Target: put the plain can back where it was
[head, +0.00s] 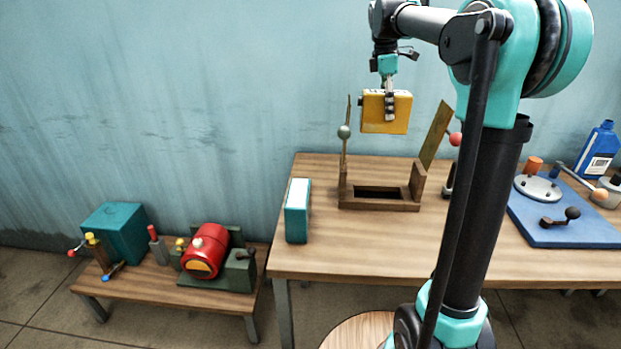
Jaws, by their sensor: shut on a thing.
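My gripper (389,106) is shut on a yellow box-shaped can (373,116) and holds it roughly upright in the air. The can appears above a wooden holder (378,206) with a dark rectangular opening, clear of the table. A rod with a green ball rises at the holder's left, and a tilted yellowish plate (435,134) stands at its right. A teal can with a white top (297,222) stands on the table left of the holder. I cannot tell from the picture alone which can is the plain one.
The wooden table (345,255) is clear in front of the holder. A blue board with a lever (563,239) and a blue labelled bottle (597,151) are at the right. A low bench (150,299) at the left bears a red drum (206,250) and a teal box (115,230).

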